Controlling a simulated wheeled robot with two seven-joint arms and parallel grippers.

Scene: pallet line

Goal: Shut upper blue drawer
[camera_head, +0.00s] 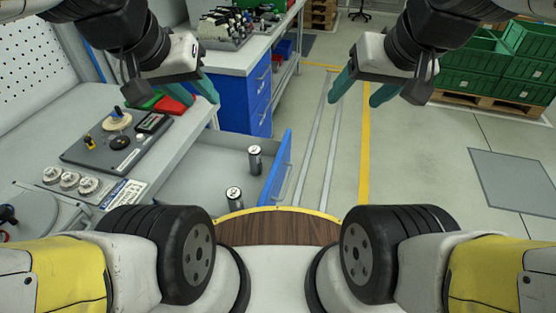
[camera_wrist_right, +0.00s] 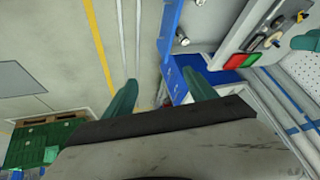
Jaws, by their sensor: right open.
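An open drawer (camera_head: 200,165) with a blue front (camera_head: 277,172) sticks out to the right from under the left workbench. Its grey interior holds two dark cans, one near the back (camera_head: 254,159) and one nearer me (camera_head: 234,197). In the right wrist view the blue front (camera_wrist_right: 171,30) shows at the top. My left gripper (camera_head: 207,90) hangs above the bench's far end; its finger gap is unclear. My right gripper (camera_head: 362,97) is open and empty over the floor, right of and apart from the drawer; its spread fingers (camera_wrist_right: 160,95) also show in the wrist view.
The workbench (camera_head: 195,130) carries a dark fixture plate (camera_head: 110,150), round parts and red and green bins. A blue drawer cabinet (camera_head: 245,100) stands behind the open drawer. Green crates (camera_head: 465,70) on a pallet stand far right. The floor right of the drawer is clear.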

